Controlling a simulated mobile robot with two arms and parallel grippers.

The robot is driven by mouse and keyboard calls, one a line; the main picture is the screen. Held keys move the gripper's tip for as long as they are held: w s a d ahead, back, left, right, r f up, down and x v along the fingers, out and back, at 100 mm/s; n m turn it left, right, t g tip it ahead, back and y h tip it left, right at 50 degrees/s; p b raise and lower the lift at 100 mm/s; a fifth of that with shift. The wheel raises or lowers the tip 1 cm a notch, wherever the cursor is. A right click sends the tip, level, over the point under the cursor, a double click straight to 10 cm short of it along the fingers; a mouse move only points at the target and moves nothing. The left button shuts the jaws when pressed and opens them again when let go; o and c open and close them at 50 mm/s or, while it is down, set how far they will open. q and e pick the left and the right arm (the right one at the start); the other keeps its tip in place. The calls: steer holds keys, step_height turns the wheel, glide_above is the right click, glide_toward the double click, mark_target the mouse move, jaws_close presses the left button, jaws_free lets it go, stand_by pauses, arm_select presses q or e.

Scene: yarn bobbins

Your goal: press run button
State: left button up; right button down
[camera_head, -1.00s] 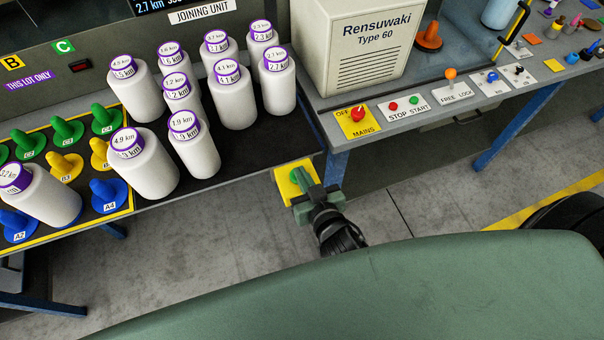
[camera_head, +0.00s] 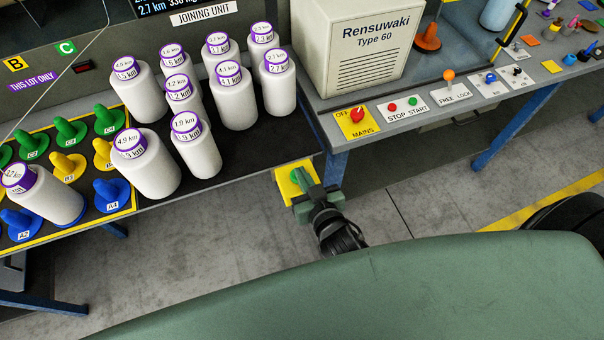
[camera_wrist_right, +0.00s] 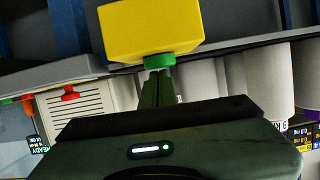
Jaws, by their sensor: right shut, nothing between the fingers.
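The run button is a green button (camera_head: 296,176) on a yellow box (camera_head: 284,188) at the front edge of the bench. In the right wrist view the green button (camera_wrist_right: 160,61) sticks out from the yellow box (camera_wrist_right: 150,28). My right gripper (camera_head: 306,178) is shut and empty, with its fingertips at the button's face. In the wrist view the fingertips (camera_wrist_right: 159,74) meet the green button and seem to touch it. How far the button is pushed in cannot be told. My left gripper is not in view.
Several white bobbins (camera_head: 235,100) stand on the dark bench to the left, beside coloured pegs (camera_head: 68,168). A Rensuwaki machine (camera_head: 350,55) stands on the right bench above a MAINS switch (camera_head: 357,117). Open floor lies below the benches.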

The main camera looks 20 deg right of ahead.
steer(key=r+p, duration=0.1)
steer(key=r, duration=0.2)
steer(key=shift+s+r, duration=0.1)
steer(key=shift+s, duration=0.1)
arm_select(q)
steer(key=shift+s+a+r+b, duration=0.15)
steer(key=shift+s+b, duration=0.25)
steer(key=shift+b, duration=0.55)
arm_select(e)
steer(key=v, duration=0.9)
steer(key=shift+s, duration=0.2)
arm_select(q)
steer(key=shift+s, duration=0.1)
arm_select(e)
steer(key=shift+d+r, duration=0.1)
steer(key=shift+d, duration=0.05)
